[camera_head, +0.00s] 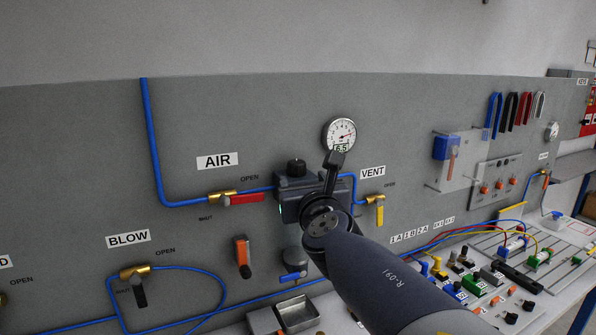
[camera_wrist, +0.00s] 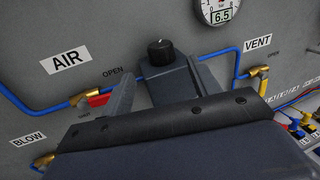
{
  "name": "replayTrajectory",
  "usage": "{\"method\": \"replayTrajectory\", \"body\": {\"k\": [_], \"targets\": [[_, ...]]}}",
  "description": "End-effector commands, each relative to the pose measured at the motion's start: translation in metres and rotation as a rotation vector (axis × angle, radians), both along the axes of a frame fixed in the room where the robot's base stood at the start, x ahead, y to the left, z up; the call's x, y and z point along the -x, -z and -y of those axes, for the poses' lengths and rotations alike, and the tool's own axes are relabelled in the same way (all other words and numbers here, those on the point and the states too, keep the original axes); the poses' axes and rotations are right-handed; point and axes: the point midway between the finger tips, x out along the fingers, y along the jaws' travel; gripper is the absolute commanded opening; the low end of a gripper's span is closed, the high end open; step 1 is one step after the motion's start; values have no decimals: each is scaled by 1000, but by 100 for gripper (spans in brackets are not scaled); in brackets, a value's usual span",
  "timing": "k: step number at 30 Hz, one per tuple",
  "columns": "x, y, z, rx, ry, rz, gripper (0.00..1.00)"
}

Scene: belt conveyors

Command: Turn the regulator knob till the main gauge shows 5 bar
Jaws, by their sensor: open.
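The black regulator knob (camera_head: 296,166) stands on top of the dark regulator body (camera_head: 293,190) on the grey panel. It also shows in the wrist view (camera_wrist: 160,50), with a small light mark on top. The round main gauge (camera_head: 340,134) is above and to the right; its digital window reads 6.5, also in the wrist view (camera_wrist: 220,10). My gripper (camera_wrist: 160,70) is open and empty. In the wrist view the knob appears between and just beyond its fingertips, with no contact visible. My arm hides part of the regulator in the head view.
The red-handled AIR valve (camera_head: 235,199) is left of the regulator, and the yellow-handled VENT valve (camera_head: 379,208) is right. Blue tubing (camera_head: 155,140) runs along the panel. A blue-handled part (camera_head: 293,275) hangs below. The panel above the knob is clear.

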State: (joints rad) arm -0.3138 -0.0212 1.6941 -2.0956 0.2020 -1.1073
Motion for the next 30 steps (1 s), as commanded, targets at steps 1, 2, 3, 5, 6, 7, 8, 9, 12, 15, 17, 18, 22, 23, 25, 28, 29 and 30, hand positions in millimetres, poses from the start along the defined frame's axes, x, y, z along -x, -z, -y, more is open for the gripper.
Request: {"method": "replayTrajectory", "body": {"k": [1, 2, 3, 5, 6, 7, 8, 9, 12, 15, 17, 18, 22, 23, 25, 28, 29, 30], "targets": [[-10, 2, -1, 1, 1, -2, 58], [-15, 2, -2, 0, 1, -2, 58], [-21, 2, -2, 0, 1, -3, 58], [-31, 1, -4, -1, 0, -2, 58], [-37, 1, -5, -1, 0, -2, 58], [-41, 1, -6, -1, 0, -2, 58], [-45, 1, -6, -1, 0, -2, 58], [-50, 0, -7, -2, 0, -2, 58], [-60, 0, -8, -2, 1, -1, 58], [-67, 0, -9, -2, 1, -1, 58], [-69, 0, -9, -2, 1, 0, 58], [-70, 0, -9, -3, 1, 0, 58], [-71, 0, -10, -3, 1, 0, 58], [-71, 0, -9, -3, 1, 0, 58], [-71, 0, -9, -3, 0, 0, 58], [-71, 0, -10, -3, 0, 0, 54], [-71, 0, -10, -3, 0, 0, 52], [-70, 0, -10, -3, 0, 0, 48]]}}
